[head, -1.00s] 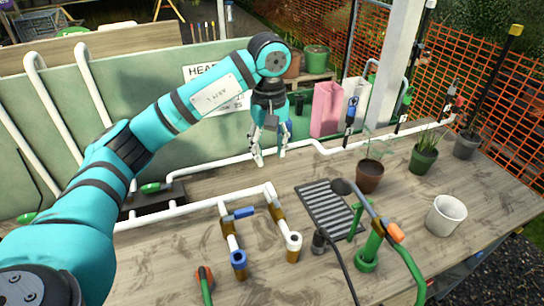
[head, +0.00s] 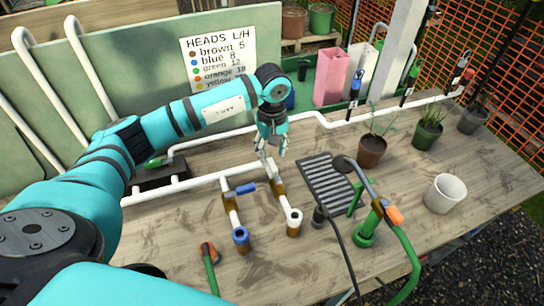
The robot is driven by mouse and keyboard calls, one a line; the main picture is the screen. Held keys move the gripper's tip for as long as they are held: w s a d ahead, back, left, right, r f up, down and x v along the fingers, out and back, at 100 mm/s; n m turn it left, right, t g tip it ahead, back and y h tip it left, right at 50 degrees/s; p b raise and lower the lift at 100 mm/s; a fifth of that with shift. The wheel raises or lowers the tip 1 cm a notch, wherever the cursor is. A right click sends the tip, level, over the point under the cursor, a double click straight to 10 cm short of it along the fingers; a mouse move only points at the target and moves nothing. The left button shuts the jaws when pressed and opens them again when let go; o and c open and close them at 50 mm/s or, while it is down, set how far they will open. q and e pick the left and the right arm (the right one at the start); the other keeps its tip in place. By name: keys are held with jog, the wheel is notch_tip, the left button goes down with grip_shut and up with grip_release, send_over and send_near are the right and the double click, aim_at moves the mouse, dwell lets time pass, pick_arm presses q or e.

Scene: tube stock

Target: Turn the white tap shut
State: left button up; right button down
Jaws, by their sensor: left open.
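The white tap (head: 279,187) sits on the right-hand of two branch pipes on the bench. It has a brown body, with a white outlet ring at its near end (head: 294,216). A white part at its far end seems to lie in line with the pipe, partly behind my fingertips. My left gripper (head: 273,154) is open and points down just above and beyond that far end. I cannot tell whether it touches. My right gripper is not in view.
The left branch has a tap with a blue lever (head: 245,188) across its pipe.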

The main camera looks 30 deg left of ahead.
aim_at(272, 164)
pick_arm(q)
notch_tip(272, 164, down, 4)
jog(key=shift+r+p, duration=0.25)
jog(key=shift+p, duration=0.15)
jog(key=shift+f, duration=0.4)
jog(key=c, duration=0.7)
grip_shut()
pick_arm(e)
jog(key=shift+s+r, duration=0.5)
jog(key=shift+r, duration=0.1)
